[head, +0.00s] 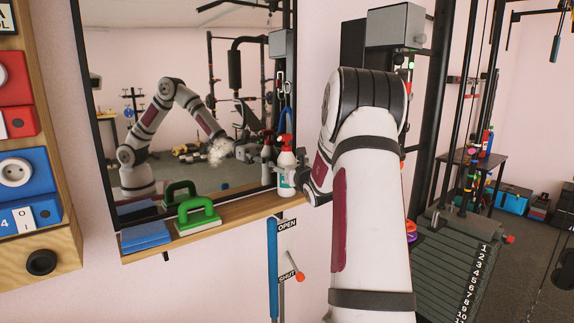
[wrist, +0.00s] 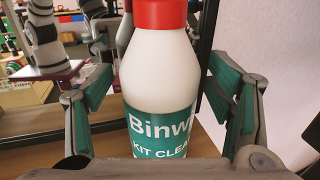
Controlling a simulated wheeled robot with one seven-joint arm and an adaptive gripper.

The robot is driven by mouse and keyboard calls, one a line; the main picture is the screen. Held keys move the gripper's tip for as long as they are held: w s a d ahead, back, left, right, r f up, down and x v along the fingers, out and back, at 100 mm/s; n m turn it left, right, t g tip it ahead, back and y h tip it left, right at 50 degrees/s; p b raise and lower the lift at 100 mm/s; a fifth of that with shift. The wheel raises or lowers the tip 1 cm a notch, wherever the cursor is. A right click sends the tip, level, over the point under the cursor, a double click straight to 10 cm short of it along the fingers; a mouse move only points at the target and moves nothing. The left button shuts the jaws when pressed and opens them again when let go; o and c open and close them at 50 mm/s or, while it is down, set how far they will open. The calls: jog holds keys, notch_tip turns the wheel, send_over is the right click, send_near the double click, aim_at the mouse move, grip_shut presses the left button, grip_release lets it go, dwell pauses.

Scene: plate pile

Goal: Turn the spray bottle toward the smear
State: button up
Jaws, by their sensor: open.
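The spray bottle (head: 286,160) has a white body, a red head and a teal label. It stands upright on the wooden shelf (head: 240,211) at the mirror's right end. In the wrist view the bottle (wrist: 160,70) fills the middle, its spray head cut off above the red collar. My gripper (wrist: 163,88) is open, one teal-padded finger on each side of the bottle, with small gaps visible. In the head view my arm partly hides the gripper. The whitish smear (head: 220,152) is on the mirror (head: 180,100), left of the bottle. Which way the nozzle points is unclear.
A green-handled float (head: 197,215) and blue pads (head: 145,236) lie on the shelf's left part. A blue lever (head: 272,265) marked OPEN and SHUT hangs below the shelf. A weight machine (head: 450,265) stands at right. The shelf between the float and bottle is clear.

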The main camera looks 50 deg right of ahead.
jog(key=v, duration=1.2)
jog(key=shift+r, duration=0.15)
